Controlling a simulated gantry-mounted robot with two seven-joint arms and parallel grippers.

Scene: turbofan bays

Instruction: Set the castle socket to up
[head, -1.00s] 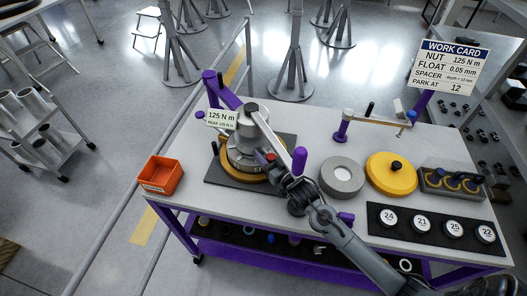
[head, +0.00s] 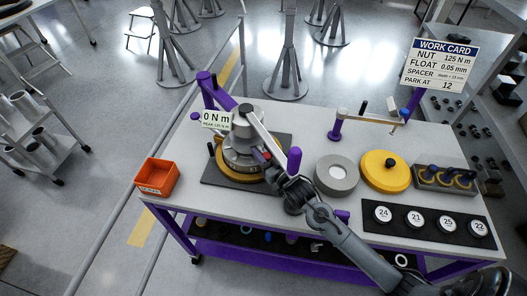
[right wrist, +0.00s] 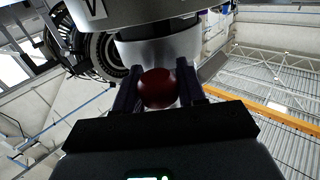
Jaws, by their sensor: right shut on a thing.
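The silver cylindrical body I take for the castle socket (head: 243,125) stands upright on the round fixture with a gold base ring (head: 240,170). A silver bar (head: 268,135) runs from its top down to a purple grip (head: 294,160). My right gripper (head: 262,157) is at the fixture's right side. In the right wrist view, my right gripper (right wrist: 158,95) is shut on a dark red ball knob (right wrist: 158,88). A silver cylinder (right wrist: 158,50) shows behind the knob. How the knob joins the socket is hidden. My left gripper is not in view.
A readout (head: 216,119) shows 0 N m, with a peak line below. An orange bin (head: 157,178) sits at the table's left. A grey ring (head: 336,174), yellow disc (head: 384,171) and black tray of numbered discs (head: 400,238) lie to the right.

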